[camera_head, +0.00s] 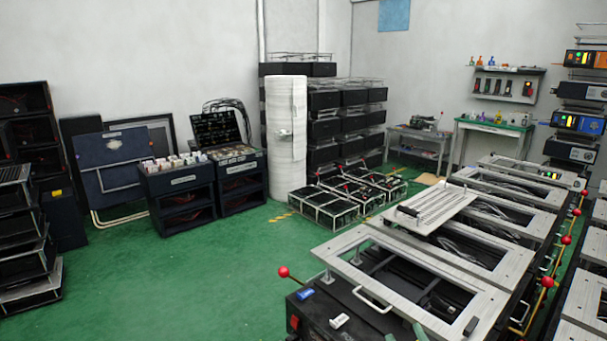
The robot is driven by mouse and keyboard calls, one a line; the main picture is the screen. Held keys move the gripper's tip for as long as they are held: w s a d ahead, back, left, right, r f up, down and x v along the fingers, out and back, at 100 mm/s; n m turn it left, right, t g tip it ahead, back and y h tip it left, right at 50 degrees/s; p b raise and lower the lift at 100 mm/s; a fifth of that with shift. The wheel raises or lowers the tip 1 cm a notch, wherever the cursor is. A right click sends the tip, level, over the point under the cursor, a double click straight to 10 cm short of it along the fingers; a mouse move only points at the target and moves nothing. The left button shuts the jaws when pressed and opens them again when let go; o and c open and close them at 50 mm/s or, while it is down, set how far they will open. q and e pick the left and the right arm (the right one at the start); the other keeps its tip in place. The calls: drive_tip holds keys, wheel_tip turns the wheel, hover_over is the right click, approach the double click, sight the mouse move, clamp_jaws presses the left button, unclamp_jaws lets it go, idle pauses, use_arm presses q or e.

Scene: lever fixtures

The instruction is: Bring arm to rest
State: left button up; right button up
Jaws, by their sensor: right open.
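Neither of my grippers can be made out in the head view, and no arm link shows clearly. The nearest lever fixture (345,262) stands at the lower right, a pale metal frame on a dark box. A lever with a red ball knob (283,272) sticks out at its left corner. A white handle (372,300) is on the frame's front side.
More framed fixtures (510,188) run back along the right, with red knobs (566,240) beside them. Black racks and a white roll (279,150) stand by the back wall. A green-topped table (495,127) is at the far right. The green floor (190,275) is clear at left centre.

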drive_tip(key=s+d+f+m+g+h, duration=0.45)
drive_tip(key=s+f+g, duration=0.4)
drive_tip(key=f, duration=0.35)
drive_tip(key=s+a+f+g+y, duration=0.1)
drive_tip(key=s+f+g, duration=0.25)
drive_tip(key=s, duration=0.35)
drive_tip(key=s+f+g+y, duration=0.2)
drive_tip(key=s+f+g, duration=0.15)
drive_tip(key=s, duration=0.35)
wheel_tip(320, 180, down, 26)
drive_tip(key=s+g, duration=0.2)
drive_tip(key=s+d+f+g, duration=0.1)
drive_tip(key=s+d+f, duration=0.1)
drive_tip(key=s+f, duration=1.3)
drive_tip(key=shift+s+d+f, duration=0.35)
drive_tip(key=shift+s+d, duration=0.05)
drive_tip(key=shift+s, duration=0.05)
